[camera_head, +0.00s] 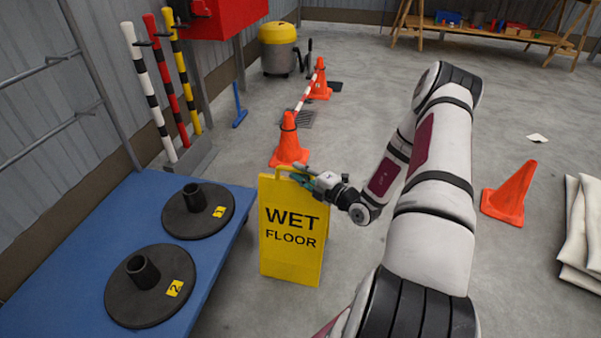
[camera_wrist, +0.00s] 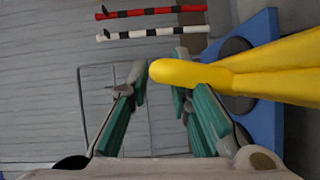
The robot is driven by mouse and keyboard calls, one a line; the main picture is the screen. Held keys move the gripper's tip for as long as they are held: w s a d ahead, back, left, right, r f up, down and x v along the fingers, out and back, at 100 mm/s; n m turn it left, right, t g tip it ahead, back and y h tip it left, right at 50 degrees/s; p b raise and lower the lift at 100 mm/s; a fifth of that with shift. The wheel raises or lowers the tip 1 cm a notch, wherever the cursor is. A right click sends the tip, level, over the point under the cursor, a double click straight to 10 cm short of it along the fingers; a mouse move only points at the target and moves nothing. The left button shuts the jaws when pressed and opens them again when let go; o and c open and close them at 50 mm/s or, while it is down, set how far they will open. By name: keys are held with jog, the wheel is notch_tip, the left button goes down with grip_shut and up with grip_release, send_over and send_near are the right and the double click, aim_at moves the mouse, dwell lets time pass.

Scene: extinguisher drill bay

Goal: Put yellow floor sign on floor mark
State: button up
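The yellow floor sign (camera_head: 291,250), reading WET FLOOR, is upright beside the blue platform. Whether its feet touch the floor is unclear. My gripper (camera_head: 297,174) is at its top handle. In the wrist view the sign (camera_wrist: 265,76) appears side-on, its two panels spreading toward the right. Its handle lies between the teal fingers of my gripper (camera_wrist: 160,78). I cannot make out a floor mark in either view.
The blue platform (camera_head: 228,236) holds two black bases (camera_head: 198,222) (camera_head: 128,303). Orange cones stand behind the sign (camera_head: 289,152), farther back (camera_head: 320,82) and at right (camera_head: 505,200). White folded sheets (camera_head: 582,230) lie at the right edge. Floor right of the sign is mostly clear.

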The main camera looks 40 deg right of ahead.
jog(key=shift+o, duration=0.2)
jog(key=s+d+r+p, duration=0.15)
jog(key=s+p, duration=0.25)
jog(key=s, duration=0.8)
jog(key=w+a+r+n+g+y, duration=0.4)
jog(key=a+r+n+y, duration=0.55)
jog(key=r+n, duration=0.35)
jog(key=s+a+r+n+g+y, duration=0.1)
jog(key=s+a+r+n+g, duration=0.4)
jog(key=a+n, duration=0.3)
jog(key=s+a+r+n+g+y, duration=0.1)
jog(key=s+a+r+n+g, duration=0.1)
jog(key=a+r+n+g, duration=0.45)
jog(key=s+a+r+n+g+h, duration=0.2)
jog(key=s+a+r+n+h, duration=0.15)
jog(key=s+n, duration=0.3)
jog(key=s+a+r+n+g+h, duration=0.2)
jog(key=s+a+n, duration=0.3)
jog(key=s+n, duration=0.15)
jog(key=s+d+r+n+t+h, duration=0.1)
jog(key=s+d+n+h, duration=0.2)
jog(key=s+n+h, duration=0.1)
jog(key=s+d+r+n+t+h, duration=0.1)
jog(key=s+d+n+h, duration=0.1)
jog(key=s+n+h, duration=0.2)
jog(key=s+n, duration=0.3)
jog(key=n, duration=0.1)
jog(key=shift+d, duration=0.4)
